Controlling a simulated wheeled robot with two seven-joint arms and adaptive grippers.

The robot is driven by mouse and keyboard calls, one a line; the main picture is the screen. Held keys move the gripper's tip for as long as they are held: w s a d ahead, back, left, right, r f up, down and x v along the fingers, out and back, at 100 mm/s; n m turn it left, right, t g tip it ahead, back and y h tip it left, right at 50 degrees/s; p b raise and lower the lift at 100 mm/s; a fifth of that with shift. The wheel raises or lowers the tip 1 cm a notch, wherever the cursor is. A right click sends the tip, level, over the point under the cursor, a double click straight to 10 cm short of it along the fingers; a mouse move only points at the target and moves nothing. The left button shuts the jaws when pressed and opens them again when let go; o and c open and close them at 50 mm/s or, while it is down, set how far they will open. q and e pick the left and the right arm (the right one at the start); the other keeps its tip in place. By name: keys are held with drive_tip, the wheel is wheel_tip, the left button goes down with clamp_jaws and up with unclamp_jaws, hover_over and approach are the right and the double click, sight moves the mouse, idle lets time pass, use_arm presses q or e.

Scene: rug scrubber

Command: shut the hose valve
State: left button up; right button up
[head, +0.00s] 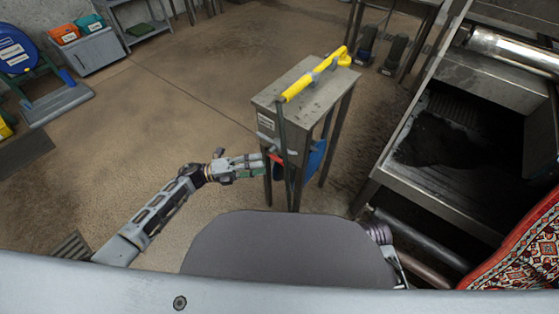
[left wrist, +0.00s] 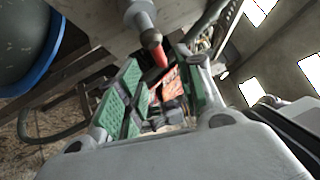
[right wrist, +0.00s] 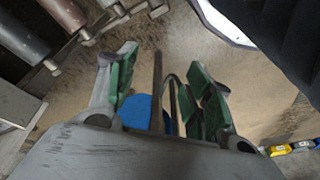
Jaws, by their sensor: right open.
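The metal stand (head: 300,92) carries a yellow-handled tool (head: 312,80) on top; a blue round part (head: 314,158) is low beside it. A steel wash unit (head: 400,160) and red patterned rug (head: 520,250) are at right. The floor at left (head: 150,110) is clear.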

sight(279, 159)
use_arm(q)
drive_tip(key=shift+x, duration=3.9)
clamp_jaws()
